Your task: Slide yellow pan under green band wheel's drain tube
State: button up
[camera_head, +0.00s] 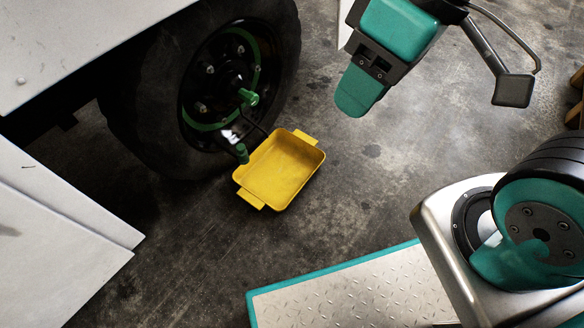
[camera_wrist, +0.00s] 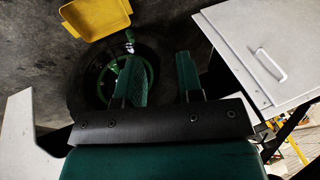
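The yellow pan (camera_head: 280,170) lies on the floor beside the green band wheel (camera_head: 222,82), with a handle tab at each end. In the wrist view the yellow pan (camera_wrist: 96,16) is at the top, cut by the frame. A thin dark drain tube (camera_head: 257,128) hangs near the hub. A green fitting (camera_head: 241,153) shows at the pan's wheel-side edge; I cannot tell if it is over the rim. My gripper (camera_head: 358,92) is above the floor, right of the pan and apart from it. In the wrist view its two green fingers (camera_wrist: 160,70) are spread with nothing between them.
White body panels (camera_head: 60,220) stand left of the wheel. A white panel with a handle (camera_wrist: 262,52) shows at right in the wrist view. My teal-edged base plate is at the bottom. Bare concrete floor (camera_head: 370,190) lies right of the pan.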

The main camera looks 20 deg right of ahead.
jog(key=w+a+f+m+b, duration=0.1)
jog(key=w+f+m+b, duration=0.6)
jog(key=w+f, duration=1.2)
jog(key=d+f+m+t+h+b, duration=0.1)
jog(key=f+m, duration=0.4)
jog(key=f, duration=1.1)
jog(key=d+f+m+h, duration=0.1)
jog(key=d+f+m, duration=0.2)
jog(key=f, duration=1.3)
jog(key=w+m, duration=0.1)
jog(key=m, duration=0.1)
jog(key=shift+d+m+t+h+b, duration=0.3)
jog(key=shift+d+t+h+b, duration=0.05)
jog(key=shift+d+t+h, duration=0.05)
jog(key=shift+s, duration=0.1)
jog(key=w+f+b, duration=0.1)
jog(key=f+b, duration=0.2)
jog(key=f, duration=0.2)
jog(key=a+f+b, duration=0.1)
jog(key=f+b, duration=0.2)
jog(key=f, duration=0.3)
jog(key=w+a+f+b, duration=0.1)
jog(key=f+b, duration=0.3)
jog(key=f, duration=0.2)
jog(key=shift+w, duration=0.35)
